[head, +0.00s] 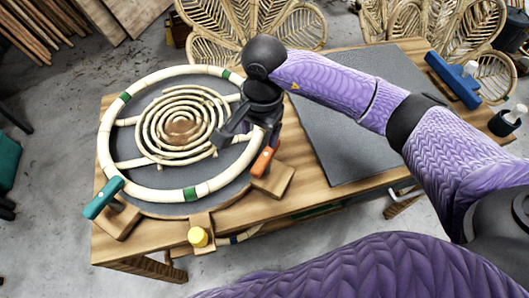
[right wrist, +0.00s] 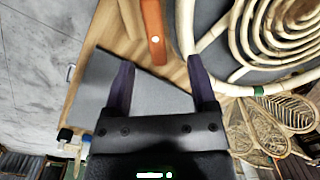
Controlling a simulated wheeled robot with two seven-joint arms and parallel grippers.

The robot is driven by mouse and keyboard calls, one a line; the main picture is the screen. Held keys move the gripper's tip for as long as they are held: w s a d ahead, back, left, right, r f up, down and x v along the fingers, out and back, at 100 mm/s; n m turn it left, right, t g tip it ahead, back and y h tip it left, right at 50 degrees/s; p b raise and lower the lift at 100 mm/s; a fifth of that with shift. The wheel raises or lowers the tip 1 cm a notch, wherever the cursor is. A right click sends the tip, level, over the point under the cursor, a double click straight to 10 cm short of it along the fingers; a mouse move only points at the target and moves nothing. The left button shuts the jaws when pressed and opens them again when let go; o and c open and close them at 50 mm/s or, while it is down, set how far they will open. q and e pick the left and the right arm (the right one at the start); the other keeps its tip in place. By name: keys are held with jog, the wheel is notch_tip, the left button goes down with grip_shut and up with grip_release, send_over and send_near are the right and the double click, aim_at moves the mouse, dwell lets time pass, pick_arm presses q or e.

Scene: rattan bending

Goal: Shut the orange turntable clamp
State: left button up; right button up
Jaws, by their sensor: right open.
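The orange clamp (head: 262,161) is a lever on a wooden block at the right front rim of the round turntable (head: 237,193). I cannot tell from its pose whether it is shut. My right gripper (head: 245,138) is over the right side of the turntable, close to the orange clamp. In the right wrist view, the right gripper (right wrist: 160,80) is open and empty, its two dark fingers apart. The orange clamp (right wrist: 154,32) lies beyond the fingertips, roughly between their lines. My left gripper is not in view.
A teal clamp (head: 103,198) and a yellow knob (head: 197,237) sit at the turntable's front edge. A pale rattan ring (head: 108,143) and spiral (head: 178,152) lie on it. A grey mat (head: 345,150) covers the table's right. A blue tool (head: 453,80) lies at the far right.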

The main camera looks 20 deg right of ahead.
aim_at(264, 156)
jog(key=shift+h, duration=0.3)
jog(key=f, duration=0.3)
jog(key=f+b, duration=0.1)
jog(key=f, duration=0.2)
jog(key=d+f+b, duration=0.1)
jog(key=f, duration=0.2)
jog(key=shift+w+f, duration=0.1)
jog(key=shift+f, duration=0.3)
grip_shut()
